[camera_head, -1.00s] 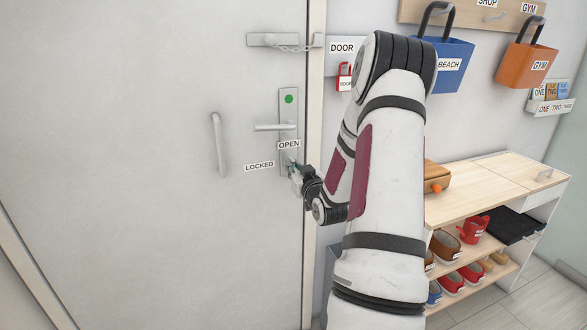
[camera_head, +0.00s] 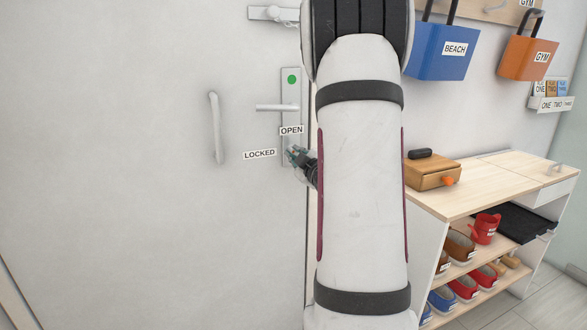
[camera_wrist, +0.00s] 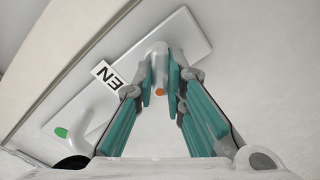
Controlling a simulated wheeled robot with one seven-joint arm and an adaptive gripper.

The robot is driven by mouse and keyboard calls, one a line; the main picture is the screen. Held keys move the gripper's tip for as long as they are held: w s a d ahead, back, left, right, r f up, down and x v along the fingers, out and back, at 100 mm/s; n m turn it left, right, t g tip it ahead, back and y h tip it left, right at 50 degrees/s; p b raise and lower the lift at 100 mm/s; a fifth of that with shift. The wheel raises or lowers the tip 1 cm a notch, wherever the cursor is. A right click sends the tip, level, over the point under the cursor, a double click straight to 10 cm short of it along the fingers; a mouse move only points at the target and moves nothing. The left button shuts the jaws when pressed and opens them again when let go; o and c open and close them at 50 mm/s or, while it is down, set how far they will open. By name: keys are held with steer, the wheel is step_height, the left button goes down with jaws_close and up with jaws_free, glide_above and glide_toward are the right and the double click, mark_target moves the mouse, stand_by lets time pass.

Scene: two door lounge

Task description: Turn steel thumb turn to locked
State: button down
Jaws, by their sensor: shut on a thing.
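The steel thumb turn (camera_wrist: 160,58) sits on the lock plate (camera_wrist: 185,40) in the wrist view, with an orange mark on its end. My gripper (camera_wrist: 160,78) has its two teal fingers on either side of it, shut on it. In the head view my gripper (camera_head: 292,154) is at the lower part of the plate (camera_head: 291,92), just below the OPEN label (camera_head: 291,130) and right of the LOCKED label (camera_head: 259,154). There the gripper hides the thumb turn. A green dot (camera_head: 292,79) shows at the plate's top.
The lever handle (camera_head: 274,107) is above the gripper and a pull bar (camera_head: 216,128) is to its left. A door chain (camera_head: 275,14) is higher up. A shoe bench (camera_head: 470,187) with a wooden box (camera_head: 433,175) stands right of my arm. Bags hang above it.

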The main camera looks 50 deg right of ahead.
steer(key=n+b, duration=0.3)
steer(key=b, duration=0.1)
steer(key=n+b, duration=0.3)
steer(key=b, duration=0.2)
steer(key=shift+f+n+b, duration=0.2)
steer(key=shift+n+b, duration=0.1)
steer(key=shift+a, duration=0.1)
steer(key=c, duration=1.6)
jaws_free()
steer(key=shift+c, duration=0.2)
steer(key=v, duration=1.2)
